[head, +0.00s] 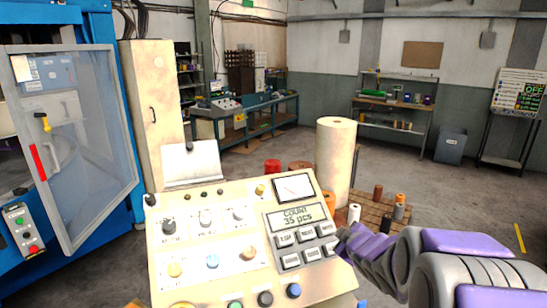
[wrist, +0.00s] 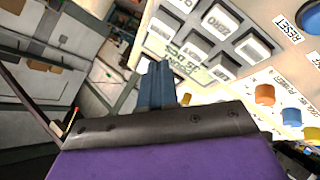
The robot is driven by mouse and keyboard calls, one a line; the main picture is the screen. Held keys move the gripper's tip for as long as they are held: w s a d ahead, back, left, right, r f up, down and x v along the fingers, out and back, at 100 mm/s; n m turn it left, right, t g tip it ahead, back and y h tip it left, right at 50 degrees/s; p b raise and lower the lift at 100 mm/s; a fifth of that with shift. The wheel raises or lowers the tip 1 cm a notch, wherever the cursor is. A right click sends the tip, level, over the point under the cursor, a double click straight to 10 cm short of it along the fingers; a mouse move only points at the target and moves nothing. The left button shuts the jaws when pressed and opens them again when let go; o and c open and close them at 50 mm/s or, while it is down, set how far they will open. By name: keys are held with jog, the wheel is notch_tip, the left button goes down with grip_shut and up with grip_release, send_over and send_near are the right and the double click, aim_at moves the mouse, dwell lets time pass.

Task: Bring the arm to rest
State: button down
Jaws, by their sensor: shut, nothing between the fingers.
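My gripper (head: 350,240) shows in the head view at the right edge of the cream control panel (head: 207,290). My arm reaches in from the lower right. In the wrist view the fingers of my gripper (wrist: 157,84) are together with nothing between them. Their tips overlap the panel's counter display (wrist: 182,62) in that view. In the head view the counter display (head: 297,217) reads "COUNT 35 pcs". I cannot tell whether the fingertips touch the panel.
A blue machine with a clear door (head: 80,140) stands at the left. A tall pale roll (head: 335,160) stands behind the panel, with several small rolls on a wooden pallet (head: 365,200) beside it. Open grey floor (head: 440,190) lies at the right.

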jog(key=s+d+f+m+g+h, duration=0.1)
jog(key=s+m+g+h, duration=0.1)
jog(key=s, duration=0.4)
jog(key=s+d+m+g+h, duration=0.1)
jog(key=s+d+m+g, duration=0.15)
jog(key=s, duration=0.25)
jog(key=s+a+f+m+g, duration=0.1)
jog(key=s+a+m+g, duration=0.1)
jog(key=s, duration=0.9)
jog(key=s+a+f+m+g+y, duration=0.1)
jog(key=s+a+g, duration=0.3)
jog(key=s, duration=0.8)
jog(key=s+a+f+m+g+y, duration=0.1)
jog(key=s+a+m+g, duration=0.2)
jog(key=s, duration=0.9)
jog(key=shift+a+f+g, duration=0.15)
jog(key=shift+a+g, duration=0.3)
jog(key=shift+a, duration=0.1)
